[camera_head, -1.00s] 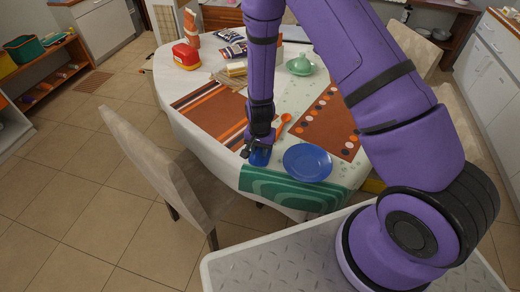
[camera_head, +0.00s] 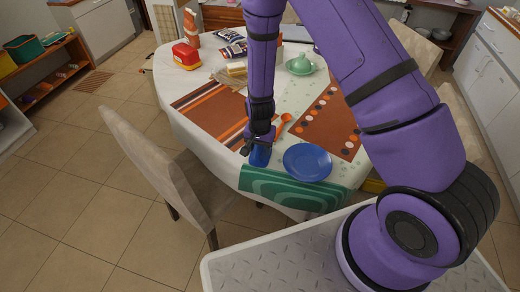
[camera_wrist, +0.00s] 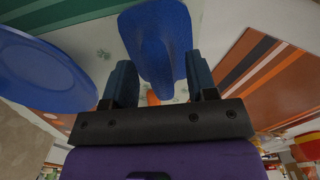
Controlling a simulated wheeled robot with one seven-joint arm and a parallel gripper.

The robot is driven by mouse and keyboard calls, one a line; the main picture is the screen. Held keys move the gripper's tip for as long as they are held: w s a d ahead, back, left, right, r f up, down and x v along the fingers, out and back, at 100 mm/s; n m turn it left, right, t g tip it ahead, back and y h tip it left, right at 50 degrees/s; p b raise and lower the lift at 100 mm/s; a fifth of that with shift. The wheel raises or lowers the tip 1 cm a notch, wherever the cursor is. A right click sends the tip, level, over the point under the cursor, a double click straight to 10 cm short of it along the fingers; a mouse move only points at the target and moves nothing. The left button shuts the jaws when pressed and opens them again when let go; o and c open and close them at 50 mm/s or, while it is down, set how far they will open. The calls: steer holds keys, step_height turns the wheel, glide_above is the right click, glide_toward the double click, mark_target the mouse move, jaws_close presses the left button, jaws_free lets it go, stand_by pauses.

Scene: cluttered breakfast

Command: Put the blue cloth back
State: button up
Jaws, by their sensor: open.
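The blue cloth (camera_head: 260,156) is at the near edge of the table, just left of the blue plate. In the wrist view the cloth (camera_wrist: 158,40) is a long blue shape with a raised ridge, and its narrower end lies between my two fingers. My gripper (camera_head: 252,147) points down just above the cloth, and its fingers (camera_wrist: 160,82) are apart, with a gap visible beside the cloth. Part of the cloth is hidden behind my gripper in the head view.
The blue plate (camera_head: 307,162) is close on the right, with a green mat (camera_head: 285,189) hanging at the table edge. An orange spoon (camera_head: 284,122) lies just behind my gripper. A striped mat (camera_head: 205,108) is to the left. A chair (camera_head: 165,165) stands at the front left.

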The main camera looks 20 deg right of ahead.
step_height(320, 180, up, 12)
step_height(320, 180, up, 13)
steer(key=n+t+y, duration=0.1)
steer(key=n, duration=0.1)
glide_above(260, 148)
steer(key=s+d, duration=0.2)
steer(key=s+d+r+n+t, duration=0.1)
steer(key=s+r, duration=0.1)
steer(key=r, duration=0.3)
steer(key=s+d+r, duration=0.2)
steer(key=s+r, duration=0.1)
steer(key=r, duration=0.3)
steer(key=s+d+r+n+t, duration=0.1)
steer(key=s+d+r+n, duration=0.1)
steer(key=s+r, duration=0.4)
steer(key=s+d+r+n+t+h, duration=0.1)
steer(key=s+d+r, duration=0.3)
steer(key=s, duration=0.8)
steer(key=shift+s+r+n+t, duration=0.25)
steer(key=shift+r+n+t, duration=0.25)
steer(key=shift+r, duration=0.9)
steer(key=shift+c, duration=0.2)
